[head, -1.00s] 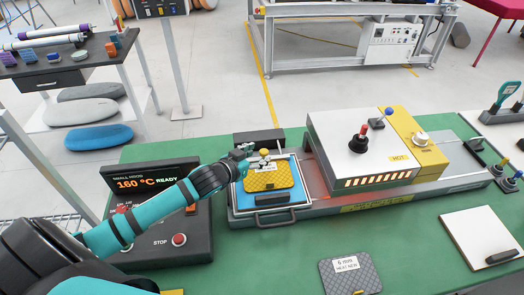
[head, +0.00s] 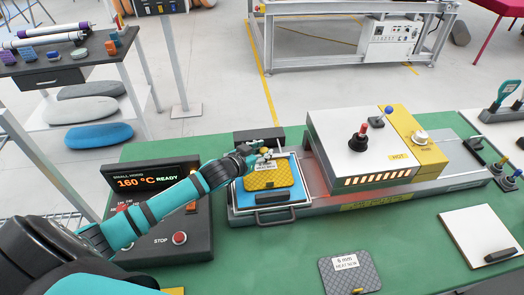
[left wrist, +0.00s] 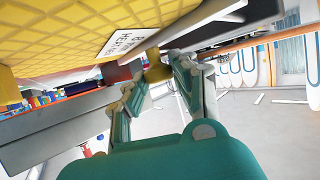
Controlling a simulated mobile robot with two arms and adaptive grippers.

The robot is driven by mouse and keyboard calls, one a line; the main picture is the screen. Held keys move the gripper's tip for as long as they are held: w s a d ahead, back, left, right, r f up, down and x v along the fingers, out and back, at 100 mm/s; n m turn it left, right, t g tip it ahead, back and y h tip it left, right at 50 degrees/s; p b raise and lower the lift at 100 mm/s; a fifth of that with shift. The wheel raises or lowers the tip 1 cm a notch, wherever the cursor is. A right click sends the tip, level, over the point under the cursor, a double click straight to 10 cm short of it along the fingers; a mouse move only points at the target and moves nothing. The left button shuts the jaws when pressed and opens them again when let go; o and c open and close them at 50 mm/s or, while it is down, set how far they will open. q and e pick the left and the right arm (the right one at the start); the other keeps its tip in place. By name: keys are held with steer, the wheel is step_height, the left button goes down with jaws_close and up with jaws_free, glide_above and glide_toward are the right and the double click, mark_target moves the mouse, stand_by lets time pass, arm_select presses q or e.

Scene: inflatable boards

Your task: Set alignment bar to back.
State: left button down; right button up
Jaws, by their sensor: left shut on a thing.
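My left gripper (head: 265,155) is at the back edge of the yellow quilted pad (head: 268,177) on the blue-topped press tray (head: 291,202). In the left wrist view the gripper (left wrist: 160,68) is shut on a small dull-yellow knob (left wrist: 153,66), close to the pad's white label. What the knob is fixed to is partly hidden by the fingers. A dark bar (head: 262,198) lies across the front of the tray, and a dark block (head: 259,137) stands behind it. I cannot tell for certain which part is the alignment bar. My right gripper is not in view.
The hot press head (head: 345,150) stands just right of the tray. The control box (head: 175,215) reads 160 °C READY at left. A grey pad (head: 350,275) and a white board (head: 480,235) lie on the green bench. The bench front between them is clear.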

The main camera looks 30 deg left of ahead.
arm_select(q)
steer(key=w+a, duration=0.1)
steer(key=w, duration=0.1)
steer(key=w+a, duration=0.2)
steer(key=shift+a, duration=0.1)
steer(key=shift+r, duration=0.15)
steer(key=c, duration=1.3)
jaws_free()
steer(key=shift+o, duration=1.2)
steer(key=shift+w, duration=0.1)
steer(key=v, duration=1.2)
